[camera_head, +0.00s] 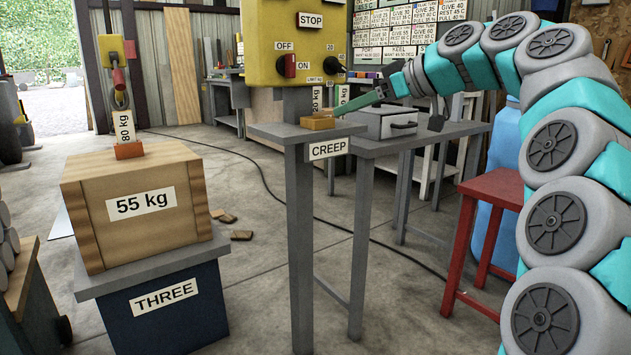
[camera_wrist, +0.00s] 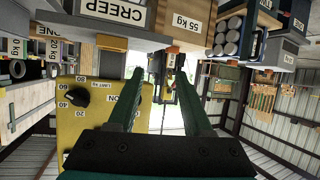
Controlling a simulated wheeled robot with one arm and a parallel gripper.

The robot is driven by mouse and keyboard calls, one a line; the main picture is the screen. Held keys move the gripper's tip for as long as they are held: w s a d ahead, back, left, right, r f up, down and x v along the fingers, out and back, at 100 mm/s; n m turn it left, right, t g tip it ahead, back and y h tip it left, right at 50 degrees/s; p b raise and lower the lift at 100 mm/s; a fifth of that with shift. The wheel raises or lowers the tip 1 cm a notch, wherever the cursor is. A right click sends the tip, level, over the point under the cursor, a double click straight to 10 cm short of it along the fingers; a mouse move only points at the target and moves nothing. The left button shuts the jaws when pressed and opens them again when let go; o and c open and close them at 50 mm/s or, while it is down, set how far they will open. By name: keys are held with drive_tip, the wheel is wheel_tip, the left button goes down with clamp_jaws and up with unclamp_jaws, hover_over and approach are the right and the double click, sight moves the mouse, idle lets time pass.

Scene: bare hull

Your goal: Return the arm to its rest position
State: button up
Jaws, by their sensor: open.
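My arm (camera_head: 556,145) is teal and grey; it rises at the right of the head view and curves over to the left. My gripper (camera_head: 345,106) points left, just below the yellow control box and close above the small grey CREEP stand as seen in the head view. In the wrist view, which looks upside down, the two green fingers of my gripper (camera_wrist: 159,76) are spread apart with nothing between them. Whether the fingers touch the stand or anything on it cannot be told.
The CREEP stand (camera_head: 302,131) carries a small wooden tray (camera_head: 317,122). A 55 kg crate (camera_head: 143,232) rests on the THREE stand (camera_head: 154,313) at left. A red stool (camera_head: 487,188) stands close to my arm.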

drive_tip(key=s+a+f+m+g+h+p, duration=0.1)
drive_tip(key=s+a+f+m+g+h, duration=0.1)
drive_tip(key=s+f, duration=0.65)
drive_tip(key=s+a+f+m+g+h+p, duration=0.2)
drive_tip(key=s+f+m+g, duration=0.1)
drive_tip(key=s+f, duration=0.55)
drive_tip(key=s+d+f+m+g+h, duration=0.1)
drive_tip(key=s+d+f, duration=0.3)
drive_tip(key=s, duration=0.5)
drive_tip(key=s+d+f+m+g+h+p, duration=0.1)
drive_tip(key=s+d+f+m+g+h, duration=0.1)
drive_tip(key=s+f, duration=0.7)
drive_tip(key=s+d+f+m+g+h+p, duration=0.1)
drive_tip(key=s+d+f+m+h, duration=0.2)
drive_tip(key=s+d+f, duration=0.2)
drive_tip(key=s+f, duration=0.2)
drive_tip(key=s, duration=0.2)
drive_tip(key=shift+s+d+h, duration=0.15)
drive_tip(key=shift+d+h, duration=0.15)
drive_tip(key=shift+d, duration=0.05)
